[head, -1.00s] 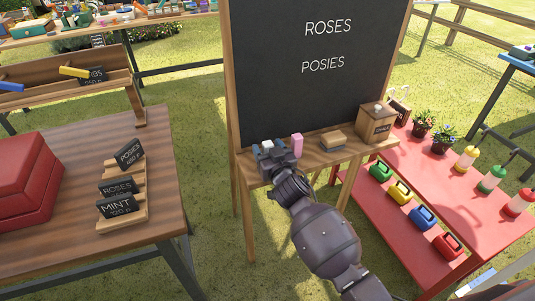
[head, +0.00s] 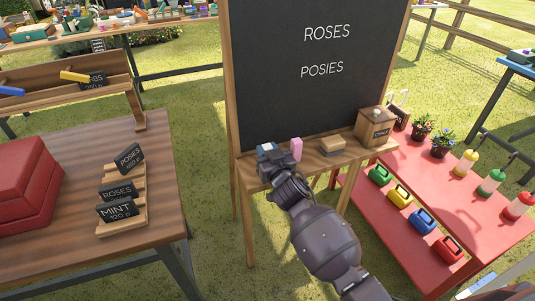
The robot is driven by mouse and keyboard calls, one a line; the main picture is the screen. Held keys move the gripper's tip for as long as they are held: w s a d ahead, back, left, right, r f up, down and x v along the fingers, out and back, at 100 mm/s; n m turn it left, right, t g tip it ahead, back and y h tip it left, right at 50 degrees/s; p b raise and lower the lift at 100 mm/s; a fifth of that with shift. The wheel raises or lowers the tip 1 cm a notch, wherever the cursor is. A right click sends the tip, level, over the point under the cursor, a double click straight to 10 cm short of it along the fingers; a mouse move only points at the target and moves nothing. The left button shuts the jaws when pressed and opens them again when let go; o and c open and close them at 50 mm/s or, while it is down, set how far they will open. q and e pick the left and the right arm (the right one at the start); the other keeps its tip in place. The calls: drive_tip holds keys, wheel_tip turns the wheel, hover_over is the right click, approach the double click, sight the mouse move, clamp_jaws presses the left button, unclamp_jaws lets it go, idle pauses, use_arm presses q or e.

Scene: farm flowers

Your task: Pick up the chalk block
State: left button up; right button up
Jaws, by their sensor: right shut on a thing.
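A blackboard easel has a wooden ledge (head: 313,162) along its foot. A pink chalk block (head: 296,146) stands upright on the ledge, just right of my right gripper. My right gripper (head: 272,156) is at the left end of the ledge, shut on a chalk block. A pale blue and white bit of chalk (head: 265,147) shows at the fingers. My left gripper is not in view.
A wooden eraser (head: 332,145) and a wooden box (head: 376,128) sit further right on the ledge. A red stand (head: 455,205) with watering cans and bottles is at the right. A wooden table (head: 165,200) with signs stands at the left.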

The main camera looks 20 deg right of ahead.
wheel_tip(320, 180, up, 6)
drive_tip(key=shift+r+p, duration=0.15)
drive_tip(key=shift+p, duration=0.75)
wheel_tip(320, 180, up, 13)
drive_tip(key=p, duration=0.3)
drive_tip(key=shift+r, duration=0.15)
